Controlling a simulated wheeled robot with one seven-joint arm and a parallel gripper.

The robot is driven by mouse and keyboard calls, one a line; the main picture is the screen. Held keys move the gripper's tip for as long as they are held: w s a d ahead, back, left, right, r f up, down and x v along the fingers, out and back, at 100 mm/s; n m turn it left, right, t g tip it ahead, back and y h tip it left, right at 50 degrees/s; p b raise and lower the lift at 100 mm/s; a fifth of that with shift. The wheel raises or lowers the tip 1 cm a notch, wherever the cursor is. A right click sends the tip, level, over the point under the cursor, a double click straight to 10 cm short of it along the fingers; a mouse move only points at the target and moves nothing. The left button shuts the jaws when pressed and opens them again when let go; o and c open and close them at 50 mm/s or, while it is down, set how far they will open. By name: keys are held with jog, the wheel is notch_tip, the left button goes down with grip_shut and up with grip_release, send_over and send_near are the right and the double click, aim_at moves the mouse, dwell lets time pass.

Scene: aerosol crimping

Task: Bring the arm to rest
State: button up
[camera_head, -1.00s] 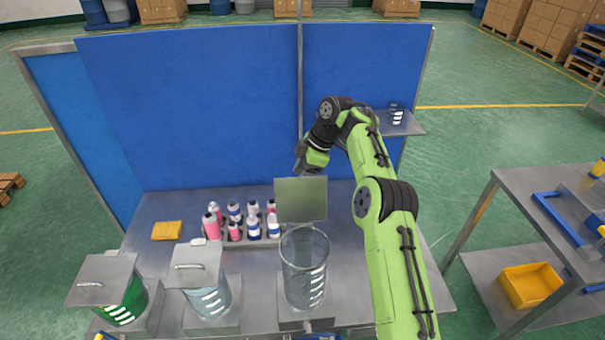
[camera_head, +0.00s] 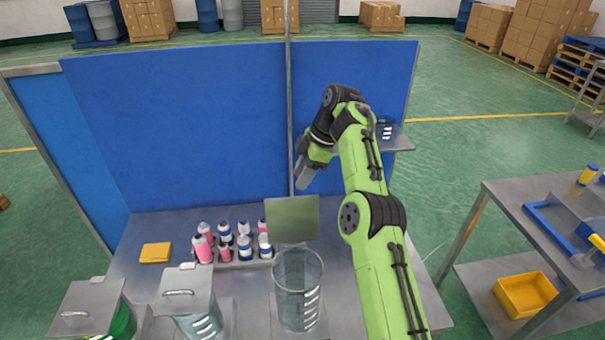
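My green and black arm reaches up from the lower right of the head view and bends down at its far end. My gripper (camera_head: 304,178) hangs in front of the blue back panel, above the square grey plate (camera_head: 292,219). It touches nothing that I can see. Its fingers are small and partly turned away, so whether they are open or shut does not show. No held object is visible.
A clear glass vessel (camera_head: 298,300) stands below the grey plate. Several pink, white and blue bottles (camera_head: 226,236) stand in a rack to its left. Two lidded containers (camera_head: 187,295) (camera_head: 88,308) and a yellow sponge-like block (camera_head: 155,252) are further left. A side table (camera_head: 500,195) is at right.

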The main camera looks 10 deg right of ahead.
jog(key=s+r+m+t+h+b, duration=0.25)
jog(key=s+r+m+b, duration=0.4)
jog(key=s, duration=0.85)
jog(key=s+d+f+m, duration=0.2)
jog(key=s+f+m, duration=0.2)
jog(key=s, duration=0.4)
jog(key=s+d+f+m+t+h+b, duration=0.1)
jog(key=s+d+f+m, duration=0.1)
jog(key=s, duration=0.6)
jog(key=s+d+f+m+t+h+b, duration=0.1)
jog(key=s+d+f+m, duration=0.1)
jog(key=s+f+m, duration=0.3)
jog(key=s, duration=0.3)
jog(key=shift+d+f+m, duration=0.3)
jog(key=shift+m, duration=0.05)
jog(key=shift+s+a, duration=0.1)
